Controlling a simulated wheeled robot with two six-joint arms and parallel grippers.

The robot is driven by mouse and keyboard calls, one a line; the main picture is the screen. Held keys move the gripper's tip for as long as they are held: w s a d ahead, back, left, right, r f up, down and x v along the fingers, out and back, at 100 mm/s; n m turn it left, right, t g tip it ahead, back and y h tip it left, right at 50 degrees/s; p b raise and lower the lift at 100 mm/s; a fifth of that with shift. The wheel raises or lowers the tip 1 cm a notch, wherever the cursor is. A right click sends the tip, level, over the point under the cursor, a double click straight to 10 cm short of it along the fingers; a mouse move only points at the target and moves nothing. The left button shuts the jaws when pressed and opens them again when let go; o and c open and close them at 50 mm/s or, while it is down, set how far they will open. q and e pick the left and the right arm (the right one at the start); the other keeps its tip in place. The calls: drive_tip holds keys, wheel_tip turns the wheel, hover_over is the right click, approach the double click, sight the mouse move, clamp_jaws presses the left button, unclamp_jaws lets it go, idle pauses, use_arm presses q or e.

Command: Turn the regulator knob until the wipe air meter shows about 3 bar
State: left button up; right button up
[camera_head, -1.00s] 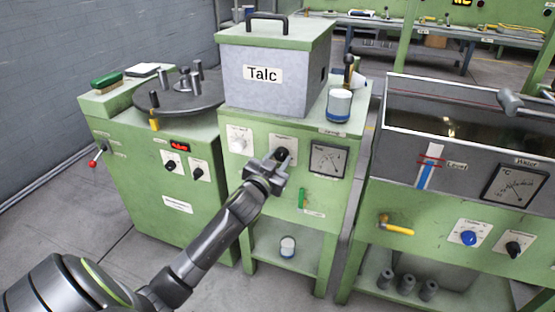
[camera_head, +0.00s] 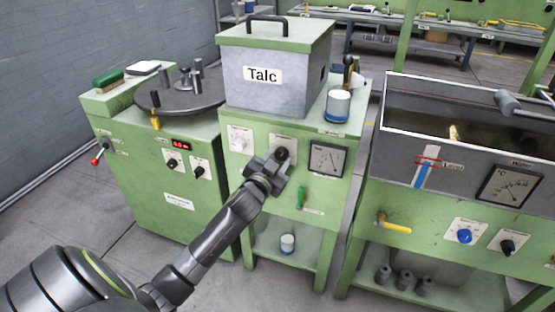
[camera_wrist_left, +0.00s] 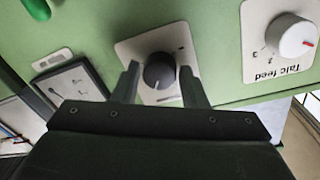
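The regulator knob (camera_head: 281,155) is black on a white plate on the green talc cabinet's front. In the left wrist view the knob (camera_wrist_left: 159,71) sits between the two fingers of my left gripper (camera_wrist_left: 158,80). The fingers are apart, with a narrow gap on each side of the knob. In the head view my left gripper (camera_head: 277,164) partly covers the knob. The square meter (camera_head: 326,160) is just right of the knob; its needle is too small to read for certain. The meter (camera_wrist_left: 72,86) also shows at an angle in the left wrist view. My right gripper is out of view.
The white talc feed knob (camera_head: 239,140) is left of the regulator; a green handle (camera_head: 301,198) is below the meter. The grey Talc box (camera_head: 262,83) and a blue-white jar (camera_head: 338,105) stand on top. A water tank (camera_head: 440,160) is to the right.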

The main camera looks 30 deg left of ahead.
use_arm(q)
drive_tip(key=shift+o, duration=1.4)
drive_tip(key=shift+s, duration=0.1)
drive_tip(key=s+d, duration=0.3)
drive_tip(key=s, duration=1.4)
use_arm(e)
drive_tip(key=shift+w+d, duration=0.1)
use_arm(q)
drive_tip(key=shift+r, duration=0.1)
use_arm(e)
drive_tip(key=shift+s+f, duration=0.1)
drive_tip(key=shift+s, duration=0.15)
